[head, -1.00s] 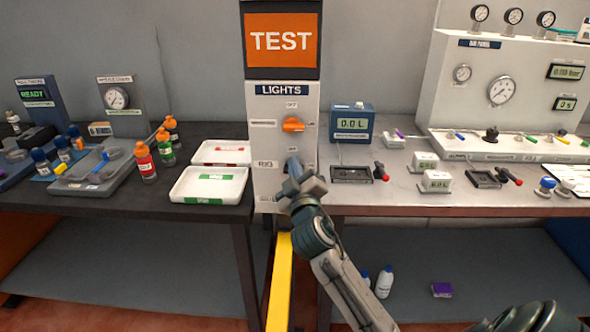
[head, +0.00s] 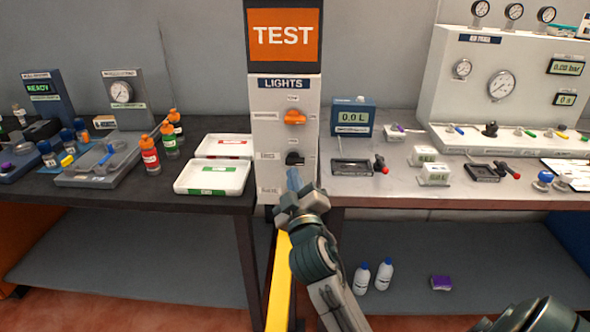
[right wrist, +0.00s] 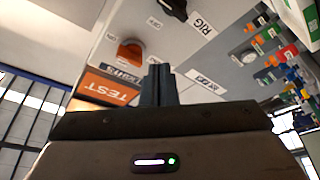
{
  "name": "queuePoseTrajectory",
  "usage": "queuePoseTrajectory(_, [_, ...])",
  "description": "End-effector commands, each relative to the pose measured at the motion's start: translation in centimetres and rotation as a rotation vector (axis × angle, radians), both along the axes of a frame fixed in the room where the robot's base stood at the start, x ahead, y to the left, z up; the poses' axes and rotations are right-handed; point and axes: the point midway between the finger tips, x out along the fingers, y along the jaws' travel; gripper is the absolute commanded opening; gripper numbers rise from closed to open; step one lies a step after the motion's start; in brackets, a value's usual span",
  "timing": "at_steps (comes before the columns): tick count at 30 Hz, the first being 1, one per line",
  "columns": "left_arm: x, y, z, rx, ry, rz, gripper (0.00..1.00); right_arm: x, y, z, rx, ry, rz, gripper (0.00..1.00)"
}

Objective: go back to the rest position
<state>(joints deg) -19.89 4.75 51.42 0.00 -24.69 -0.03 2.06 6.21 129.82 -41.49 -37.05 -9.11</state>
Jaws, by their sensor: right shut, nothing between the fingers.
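My right gripper (head: 294,181) is shut and empty, in front of the lower part of the lights panel (head: 284,92) in the head view. Its closed fingers also show in the right wrist view (right wrist: 159,85). The panel carries an orange knob (head: 294,117) and, below it, a black knob (head: 294,158). The fingertips are just below the black knob in the head view; a gap to the panel is hard to judge. In the right wrist view the orange knob (right wrist: 131,52) and black knob (right wrist: 174,8) are clear of the fingers. My left gripper is not in view.
A dark bench on the left holds white trays (head: 212,192) and orange-capped bottles (head: 150,160). The right bench holds a gauge panel (head: 470,90), a litre display (head: 353,118) and small devices. A yellow post (head: 281,270) stands below the lights panel. White bottles (head: 384,274) stand underneath.

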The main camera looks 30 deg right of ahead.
Motion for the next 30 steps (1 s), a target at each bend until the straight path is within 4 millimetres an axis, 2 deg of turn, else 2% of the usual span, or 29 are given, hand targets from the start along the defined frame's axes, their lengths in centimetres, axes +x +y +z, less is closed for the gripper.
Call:
queuePoseTrajectory(5, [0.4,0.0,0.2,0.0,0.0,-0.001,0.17,-0.5,0.4,-0.2,0.0,0.001,-0.001,0.0])
queuePoseTrajectory(19, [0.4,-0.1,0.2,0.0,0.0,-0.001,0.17,-0.5,0.3,-0.2,0.0,0.001,-0.001,0.0])
queuePoseTrajectory(22, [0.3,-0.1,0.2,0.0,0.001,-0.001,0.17,-0.7,0.3,-0.9,0.016,0.019,0.0,0.0])
queuePoseTrajectory(23, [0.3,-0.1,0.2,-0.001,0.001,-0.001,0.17,-0.9,0.2,-1.5,0.031,0.034,-0.001,0.0])
queuePoseTrajectory(26, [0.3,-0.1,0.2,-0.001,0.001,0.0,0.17,-2.1,0.0,-5.0,0.122,0.129,-0.001,0.0])
queuePoseTrajectory(29, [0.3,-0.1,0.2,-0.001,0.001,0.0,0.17,-4.6,0.0,-10.4,0.264,0.288,-0.007,0.0])
queuePoseTrajectory(30, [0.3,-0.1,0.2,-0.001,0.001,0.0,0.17,-6.0,0.1,-12.7,0.327,0.362,-0.01,0.0])
